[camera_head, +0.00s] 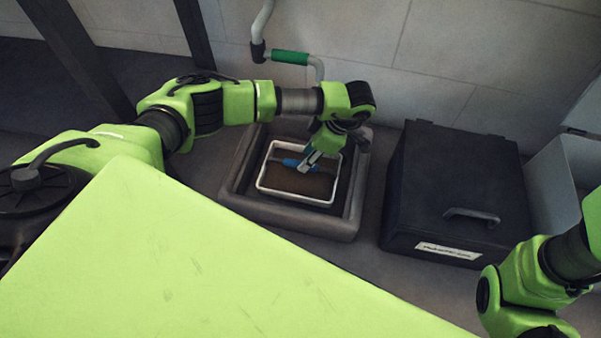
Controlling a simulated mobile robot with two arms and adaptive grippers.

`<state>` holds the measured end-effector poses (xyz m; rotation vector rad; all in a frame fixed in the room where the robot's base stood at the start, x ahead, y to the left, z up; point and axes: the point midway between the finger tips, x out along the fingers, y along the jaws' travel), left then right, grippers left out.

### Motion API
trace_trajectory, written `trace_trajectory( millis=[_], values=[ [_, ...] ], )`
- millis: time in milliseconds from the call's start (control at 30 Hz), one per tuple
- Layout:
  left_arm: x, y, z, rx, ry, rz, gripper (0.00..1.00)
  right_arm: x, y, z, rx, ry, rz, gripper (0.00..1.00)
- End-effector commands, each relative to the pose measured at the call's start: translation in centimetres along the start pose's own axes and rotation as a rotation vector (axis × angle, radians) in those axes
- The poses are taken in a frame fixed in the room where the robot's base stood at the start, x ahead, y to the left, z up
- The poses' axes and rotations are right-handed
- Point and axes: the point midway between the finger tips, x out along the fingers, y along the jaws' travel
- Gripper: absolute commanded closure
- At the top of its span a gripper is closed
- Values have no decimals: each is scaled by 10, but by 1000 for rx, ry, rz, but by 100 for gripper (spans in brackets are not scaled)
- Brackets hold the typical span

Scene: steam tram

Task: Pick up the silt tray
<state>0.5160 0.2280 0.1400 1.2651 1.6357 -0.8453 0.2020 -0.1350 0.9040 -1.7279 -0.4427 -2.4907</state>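The silt tray (262,187) is a shallow tray with a white rim and brown contents, sitting level inside a grey square basin (232,190) on the floor. A blue bar (289,162), which looks like its handle, crosses its upper part. My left gripper (309,162) reaches down over the tray, with its grey fingers at the right part of the blue bar. The fingers are small and overlap the bar, so I cannot tell whether they are closed on it. My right arm shows at the lower right, but its gripper is out of view.
A black box (455,180) with a grey handle and a white label stands right of the basin. A pale open box (560,170) is beyond it at the right. A grey pipe with a green sleeve (290,57) runs along the tiled wall (450,50) behind.

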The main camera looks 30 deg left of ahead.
Motion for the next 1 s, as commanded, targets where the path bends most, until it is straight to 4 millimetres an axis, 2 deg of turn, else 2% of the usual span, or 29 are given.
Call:
trace_trajectory(
  millis=[267,600,900,1000],
  values=[
    [15,1,1,-1,-1,0,67,-12,-3,-5,0,1,0,100],
    [52,2,1,-1,-3,0,67,-46,-10,-17,0,2,-1,100],
    [53,2,-1,-1,-3,0,67,-45,-10,-16,0,1,-1,100],
    [53,2,-1,-1,-3,0,93,-45,-10,-16,0,1,-1,100]
  ],
)
